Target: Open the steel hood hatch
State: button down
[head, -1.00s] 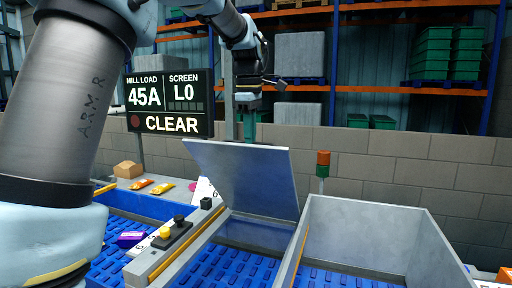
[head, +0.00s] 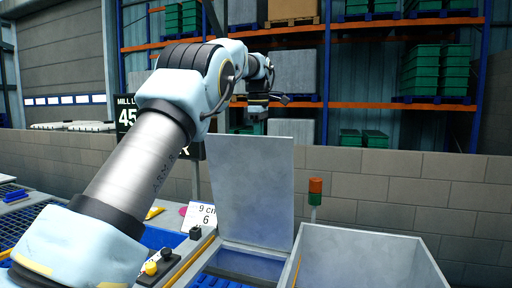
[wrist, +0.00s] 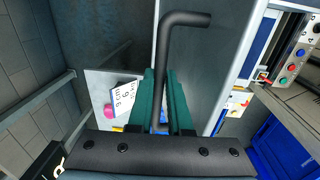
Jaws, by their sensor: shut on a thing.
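The steel hood hatch (head: 250,190) is a flat grey panel. It stands raised and almost upright above the hood opening, in the middle of the head view. My gripper (wrist: 165,100) has green fingers shut on the dark bar handle (wrist: 187,19), which bends at its top in the wrist view. In the head view my arm reaches over to the far side of the hatch. The hatch hides the handle and my fingertips there.
An open grey steel bin (head: 370,255) stands right of the hatch. A red and green signal light (head: 315,190) rises behind it. A black-and-yellow button box (head: 157,266) and a white numbered sign (head: 200,218) are at left. A block wall (head: 400,190) runs behind.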

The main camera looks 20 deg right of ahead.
jog(key=shift+w+d+f, duration=0.2)
jog(key=shift+w+d, duration=0.2)
jog(key=shift+w, duration=0.05)
jog(key=c, duration=0.8)
grip_release()
jog(key=shift+r, duration=0.15)
jog(key=shift+c, duration=0.2)
